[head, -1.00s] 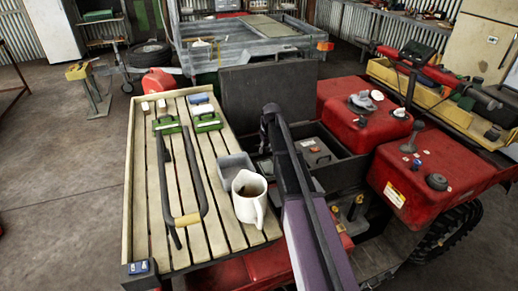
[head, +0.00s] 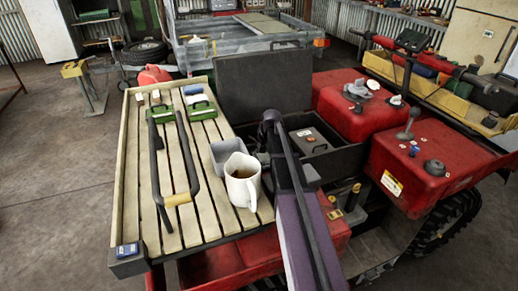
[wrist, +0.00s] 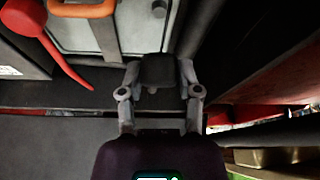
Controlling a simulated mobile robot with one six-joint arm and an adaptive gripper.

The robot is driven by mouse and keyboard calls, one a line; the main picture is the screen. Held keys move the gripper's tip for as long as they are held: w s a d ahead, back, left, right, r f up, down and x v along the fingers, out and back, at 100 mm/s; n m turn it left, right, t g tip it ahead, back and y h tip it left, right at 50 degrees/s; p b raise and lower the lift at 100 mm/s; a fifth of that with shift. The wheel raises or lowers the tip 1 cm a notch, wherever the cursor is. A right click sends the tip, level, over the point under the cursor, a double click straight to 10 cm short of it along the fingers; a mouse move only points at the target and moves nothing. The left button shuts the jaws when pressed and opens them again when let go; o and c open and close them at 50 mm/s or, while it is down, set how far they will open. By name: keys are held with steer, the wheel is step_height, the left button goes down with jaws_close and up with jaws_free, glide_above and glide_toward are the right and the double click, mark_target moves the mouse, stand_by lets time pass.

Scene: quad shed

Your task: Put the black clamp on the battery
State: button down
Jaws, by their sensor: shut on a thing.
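The battery is a grey box (head: 316,143) inside the open black box on the red vehicle. In the wrist view its pale grey top (wrist: 130,36) lies just beyond my gripper, with an orange handle and a round post (wrist: 159,8) near the top edge. My gripper (wrist: 158,78) is shut on a dark block, the black clamp (wrist: 158,68). The clamp appears near the battery's edge; I cannot tell whether they touch. A red clamp or cable (wrist: 72,66) curves at upper left. In the head view my arm hides the gripper and clamp.
The black box's raised lid (head: 260,92) stands behind the battery. A slatted rack (head: 208,215) at left holds a white jug (head: 243,182), a grey bin (head: 226,152) and a bent black bar (head: 156,180). Red tanks (head: 420,165) stand at right.

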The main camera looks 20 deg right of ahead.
steer(key=shift+s+a+f, duration=0.1)
steer(key=shift+s+f, duration=0.1)
steer(key=shift+f, duration=0.3)
steer(key=shift+c, duration=1.5)
jaws_free()
steer(key=shift+s, duration=0.1)
